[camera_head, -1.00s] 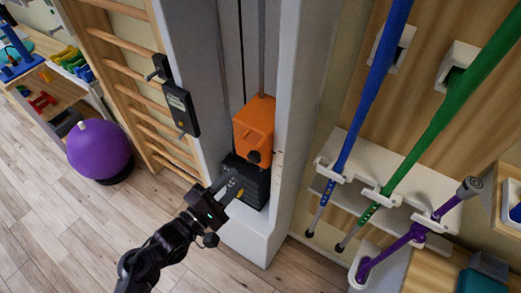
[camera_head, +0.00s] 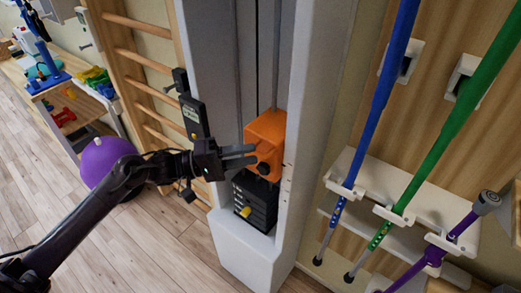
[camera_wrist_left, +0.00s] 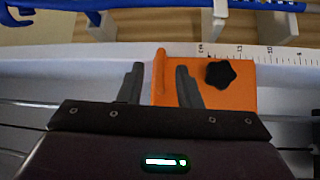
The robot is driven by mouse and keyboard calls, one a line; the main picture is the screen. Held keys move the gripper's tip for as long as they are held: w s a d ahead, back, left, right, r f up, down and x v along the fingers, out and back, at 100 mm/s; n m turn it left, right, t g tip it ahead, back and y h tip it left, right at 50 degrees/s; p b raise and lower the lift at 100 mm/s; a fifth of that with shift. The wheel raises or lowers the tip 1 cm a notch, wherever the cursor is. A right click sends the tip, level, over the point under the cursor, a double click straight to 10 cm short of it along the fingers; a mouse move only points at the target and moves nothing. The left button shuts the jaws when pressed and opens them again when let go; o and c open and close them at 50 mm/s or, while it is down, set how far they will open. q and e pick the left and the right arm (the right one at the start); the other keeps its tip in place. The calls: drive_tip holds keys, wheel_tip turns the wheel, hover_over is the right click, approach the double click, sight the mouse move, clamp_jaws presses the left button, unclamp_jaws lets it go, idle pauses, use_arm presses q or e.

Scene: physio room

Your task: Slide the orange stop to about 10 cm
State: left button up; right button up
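The orange stop (camera_head: 265,133) is a block with a black star knob. It sits on the white column's vertical rail, above a black weight stack (camera_head: 256,199). My left gripper (camera_head: 255,156) is at the stop's lower front, level with the knob. In the left wrist view, the open fingers (camera_wrist_left: 160,85) straddle the raised orange edge of the stop (camera_wrist_left: 235,92). A gap shows between one finger and that edge; the other finger overlaps the orange face. The scale (camera_wrist_left: 262,52) beside the stop has small numbers I cannot read surely. My right gripper is not in view.
The white column (camera_head: 318,110) has side walls flanking the rail. A black box with a handle (camera_head: 191,115) is mounted at its left. Blue (camera_head: 383,90) and green (camera_head: 450,115) poles stand in a rack at right. A purple ball (camera_head: 101,160) is behind my left arm.

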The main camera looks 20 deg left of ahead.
sight(259, 152)
use_arm(q)
drive_tip(key=x, duration=0.3)
drive_tip(key=shift+d+p, duration=0.25)
drive_tip(key=shift+p, duration=0.15)
drive_tip(key=shift+c, duration=0.2)
clamp_jaws()
